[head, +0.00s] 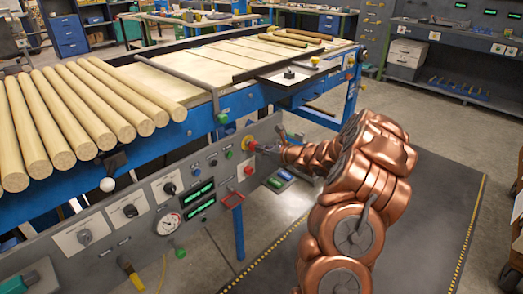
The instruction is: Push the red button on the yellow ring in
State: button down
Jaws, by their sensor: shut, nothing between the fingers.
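The red button (247,141) sits on a yellow ring (244,147) on the grey control panel, near the panel's right end. Only part of the button and ring shows. My gripper (259,148) is shut and empty. Its tips are at the right side of the ring, right in front of the panel. I cannot tell whether they touch the button. The copper arm reaches in from the lower right.
Wooden rods (60,115) lie on the blue-framed line above. The dark floor mat (440,190) at right is mostly clear.

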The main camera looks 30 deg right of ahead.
jog(key=shift+w+a+p, duration=0.2)
jog(key=shift+w+p, duration=0.1)
jog(key=shift+w, duration=0.6)
jog(key=f+v, duration=0.1)
jog(key=v, duration=1.3)
jog(key=shift+s+d+f, duration=0.1)
jog(key=shift+s, duration=0.05)
dwell(0.3)
